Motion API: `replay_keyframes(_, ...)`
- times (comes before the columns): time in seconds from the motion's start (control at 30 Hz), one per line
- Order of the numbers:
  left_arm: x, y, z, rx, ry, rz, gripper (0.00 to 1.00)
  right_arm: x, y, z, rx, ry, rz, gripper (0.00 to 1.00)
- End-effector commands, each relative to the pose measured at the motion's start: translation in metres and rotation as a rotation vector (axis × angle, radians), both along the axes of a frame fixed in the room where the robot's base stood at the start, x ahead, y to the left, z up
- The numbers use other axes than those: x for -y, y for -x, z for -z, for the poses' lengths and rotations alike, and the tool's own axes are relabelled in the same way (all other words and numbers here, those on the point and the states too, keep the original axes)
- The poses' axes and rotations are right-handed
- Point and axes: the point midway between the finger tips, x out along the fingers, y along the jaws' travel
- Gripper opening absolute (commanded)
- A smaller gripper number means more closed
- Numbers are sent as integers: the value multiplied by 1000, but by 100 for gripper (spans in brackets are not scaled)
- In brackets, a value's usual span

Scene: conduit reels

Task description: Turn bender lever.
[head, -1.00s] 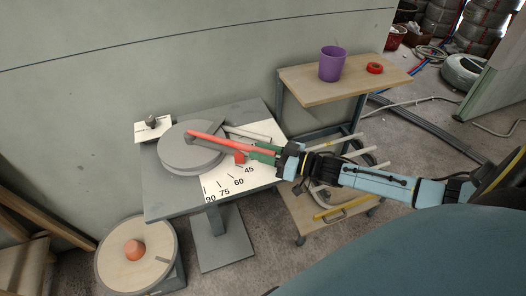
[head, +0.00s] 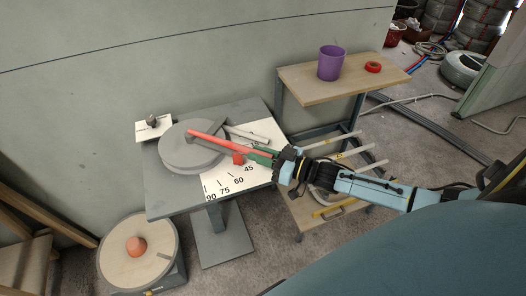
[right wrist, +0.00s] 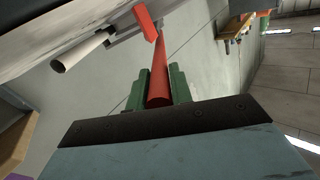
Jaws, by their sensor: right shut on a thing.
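The bender (head: 185,162) is a grey round block on a grey stand at the left centre. Its red lever (head: 215,139) reaches from the disc to the right. A red pointer (head: 238,159) hangs over the white angle plate (head: 225,183), near the 45 mark. My right gripper (head: 263,156) has green fingers closed around the lever's outer end. The right wrist view shows the red lever (right wrist: 160,72) between both fingers (right wrist: 160,90). A pale conduit (head: 247,136) lies beside the lever, and its open end shows in the wrist view (right wrist: 80,50). My left gripper is out of view.
A wooden-topped cart (head: 345,82) with a purple cup (head: 331,63) and red tape roll (head: 373,67) stands behind my right arm. Conduits lie on its lower shelf. A round reel (head: 137,254) stands at lower left. A wall closes off the back.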

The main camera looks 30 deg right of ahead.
Motion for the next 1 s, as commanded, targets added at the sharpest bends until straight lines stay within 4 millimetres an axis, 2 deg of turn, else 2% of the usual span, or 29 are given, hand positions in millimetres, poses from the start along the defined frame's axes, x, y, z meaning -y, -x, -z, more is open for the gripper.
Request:
replay_keyframes(0.1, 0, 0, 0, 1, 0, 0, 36, 0, 0, 0, -1, 1, 0, 0)
replay_keyframes(0.13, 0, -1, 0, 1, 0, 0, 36, 0, 0, 0, -1, 1, 0, 24)
replay_keyframes(0.3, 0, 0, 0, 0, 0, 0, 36, 0, 0, 0, -1, 1, 0, 43)
replay_keyframes(0.67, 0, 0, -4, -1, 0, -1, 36, 5, 7, 0, -2, 2, -1, 43)
replay_keyframes(0.87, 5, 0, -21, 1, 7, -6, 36, 25, 38, -2, -7, 2, 1, 43)
replay_keyframes(1.0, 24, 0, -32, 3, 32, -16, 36, 43, 66, -2, -6, 3, 0, 43)
